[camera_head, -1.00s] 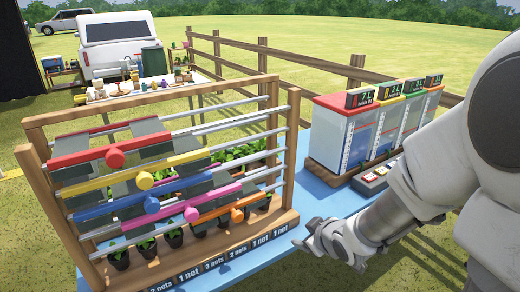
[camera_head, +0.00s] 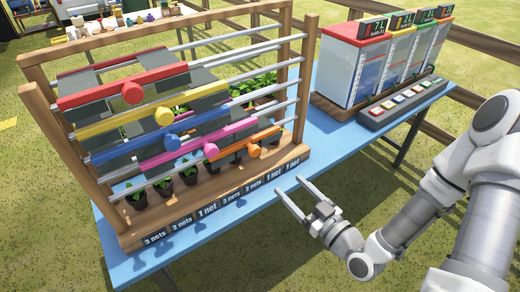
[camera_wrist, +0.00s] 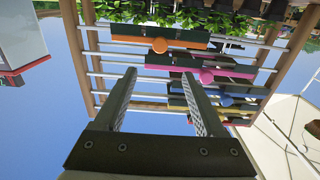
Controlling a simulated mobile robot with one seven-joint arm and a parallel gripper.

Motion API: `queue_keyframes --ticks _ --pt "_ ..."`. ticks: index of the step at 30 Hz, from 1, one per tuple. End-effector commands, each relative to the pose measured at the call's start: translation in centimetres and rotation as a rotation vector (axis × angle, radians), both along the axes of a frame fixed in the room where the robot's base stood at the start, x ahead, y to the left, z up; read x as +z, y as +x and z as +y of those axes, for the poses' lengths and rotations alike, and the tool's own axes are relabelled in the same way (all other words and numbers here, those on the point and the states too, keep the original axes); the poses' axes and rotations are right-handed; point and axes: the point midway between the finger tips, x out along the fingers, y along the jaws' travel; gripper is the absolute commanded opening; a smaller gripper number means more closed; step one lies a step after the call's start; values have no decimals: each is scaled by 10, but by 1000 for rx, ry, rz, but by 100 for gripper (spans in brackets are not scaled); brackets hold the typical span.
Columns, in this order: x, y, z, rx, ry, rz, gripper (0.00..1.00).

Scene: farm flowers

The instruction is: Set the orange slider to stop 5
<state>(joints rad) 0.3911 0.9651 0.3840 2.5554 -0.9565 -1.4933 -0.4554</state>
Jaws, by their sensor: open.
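The orange slider (camera_head: 250,143) is the lowest coloured bar on the wooden rack (camera_head: 310,75), toward its right end in the head view. Its round knob (camera_head: 237,147) faces me. A label strip with net counts (camera_head: 222,203) runs along the rack's base; no stop numbers can be read. My gripper (camera_head: 292,195) is open and empty, in front of the rack's right end and apart from the slider.
Red (camera_head: 80,97), yellow (camera_head: 195,105), blue (camera_head: 130,151) and pink (camera_head: 180,157) sliders sit on rails above the orange one. Potted plants stand behind. A dispenser unit (camera_head: 345,65) and button panel (camera_head: 400,103) are at the right of the blue table (camera_head: 205,234).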

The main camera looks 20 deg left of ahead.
Motion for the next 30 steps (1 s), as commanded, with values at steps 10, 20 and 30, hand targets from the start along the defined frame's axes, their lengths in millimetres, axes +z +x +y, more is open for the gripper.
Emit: queue_keyframes --ticks 10,20,30 --pt "-5 21 24 1 2 -7 72" --pt "-5 32 34 1 1 -8 72" --pt "0 45 54 2 4 -5 72"
